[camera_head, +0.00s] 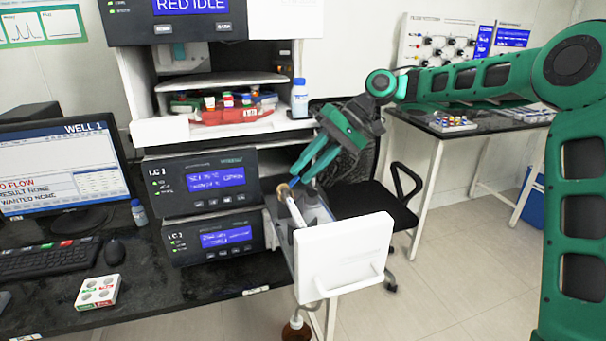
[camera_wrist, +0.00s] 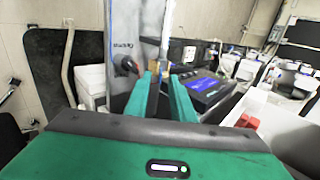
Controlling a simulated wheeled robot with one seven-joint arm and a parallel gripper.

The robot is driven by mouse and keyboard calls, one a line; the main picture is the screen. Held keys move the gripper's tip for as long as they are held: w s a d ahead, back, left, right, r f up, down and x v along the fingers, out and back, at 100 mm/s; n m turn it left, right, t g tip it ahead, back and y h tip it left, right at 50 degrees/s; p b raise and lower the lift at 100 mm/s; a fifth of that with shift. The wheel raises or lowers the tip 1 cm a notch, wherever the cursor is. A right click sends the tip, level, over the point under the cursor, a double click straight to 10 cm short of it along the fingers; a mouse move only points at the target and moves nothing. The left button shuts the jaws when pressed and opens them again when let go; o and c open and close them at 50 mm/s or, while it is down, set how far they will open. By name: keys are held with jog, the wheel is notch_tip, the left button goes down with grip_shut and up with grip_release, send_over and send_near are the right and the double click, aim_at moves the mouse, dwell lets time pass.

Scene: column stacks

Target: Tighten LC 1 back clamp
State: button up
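My gripper (camera_head: 302,177) reaches down from the upper right to the opened tray beside the stacked instrument units. Its two green fingers stand apart, and the wrist view shows a narrow gap between the fingertips (camera_wrist: 165,88). A brass-coloured clamp end (camera_head: 284,189) sits at the top of a pale column (camera_head: 295,211), just below and left of the fingertips. A brass-coloured piece (camera_wrist: 163,72) also shows by the gap in the wrist view. I cannot tell whether the fingers touch it. The instrument units (camera_head: 202,181) (camera_head: 214,239) carry blurred LC labels, so I cannot tell which clamp is the back one.
A white panel (camera_head: 343,254) fronts the pulled-out tray. A black chair (camera_head: 373,190) is behind the tray. A monitor (camera_head: 62,166) and a small white block (camera_head: 98,291) are on the left bench.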

jog(key=shift+x, duration=0.75)
jog(key=shift+c, duration=0.6)
grip_shut()
